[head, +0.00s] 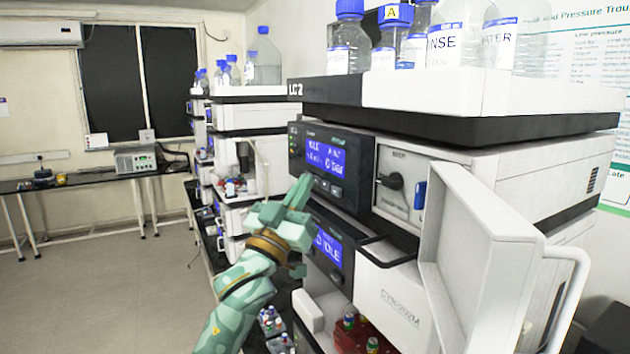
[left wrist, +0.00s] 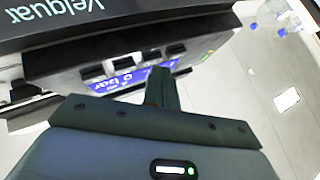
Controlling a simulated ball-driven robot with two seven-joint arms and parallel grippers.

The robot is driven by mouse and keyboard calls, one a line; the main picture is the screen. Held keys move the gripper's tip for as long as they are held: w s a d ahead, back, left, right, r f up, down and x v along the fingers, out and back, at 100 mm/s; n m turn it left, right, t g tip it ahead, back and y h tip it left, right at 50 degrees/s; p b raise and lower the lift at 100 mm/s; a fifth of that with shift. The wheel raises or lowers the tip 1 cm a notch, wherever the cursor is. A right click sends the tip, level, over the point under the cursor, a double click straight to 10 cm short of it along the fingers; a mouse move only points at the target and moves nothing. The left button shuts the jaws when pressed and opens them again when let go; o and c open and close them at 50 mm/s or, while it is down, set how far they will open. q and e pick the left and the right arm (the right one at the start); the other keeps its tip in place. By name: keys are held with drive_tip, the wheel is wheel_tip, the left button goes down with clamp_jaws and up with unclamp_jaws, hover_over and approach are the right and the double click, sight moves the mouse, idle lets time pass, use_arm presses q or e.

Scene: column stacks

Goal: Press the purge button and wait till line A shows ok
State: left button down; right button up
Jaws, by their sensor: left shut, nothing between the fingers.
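The column stack marked LC2 stands at centre right. Its upper control panel (head: 330,167) has a lit blue screen (head: 326,158) with white text; I can make out "0 bar", and the rest is hard to read. Several small dark buttons (head: 330,187) sit below the screen. My left gripper (head: 302,187) is shut and empty, with its tip at the lower left of this panel. In the left wrist view its fingers (left wrist: 162,88) reach to the panel's screen (left wrist: 135,77) and buttons (left wrist: 122,62). Contact with a button cannot be told. My right gripper is not in view.
A white door (head: 480,255) stands open at the stack's right front. Bottles, one a capped clear bottle (head: 349,45), stand in the top tray (head: 420,92). Another stack (head: 240,115) stands behind. The floor (head: 100,275) at left is clear.

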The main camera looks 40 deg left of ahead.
use_arm(q)
drive_tip(key=shift+w, duration=0.15)
idle(0.5)
drive_tip(key=shift+s+a+p, duration=0.3)
drive_tip(key=shift+s+p, duration=0.1)
drive_tip(key=shift+s, duration=0.35)
drive_tip(key=shift+s, duration=0.1)
drive_tip(key=shift+s+a+p, duration=0.2)
drive_tip(key=shift+s+a, duration=0.2)
drive_tip(key=shift+s, duration=0.3)
drive_tip(key=shift+s+a+p, duration=0.25)
drive_tip(key=shift+s+a, duration=0.1)
drive_tip(key=shift+s, duration=0.4)
drive_tip(key=shift+s+a+p, duration=0.2)
drive_tip(key=shift+s+a, duration=0.2)
drive_tip(key=shift+s, duration=0.3)
idle(3.9)
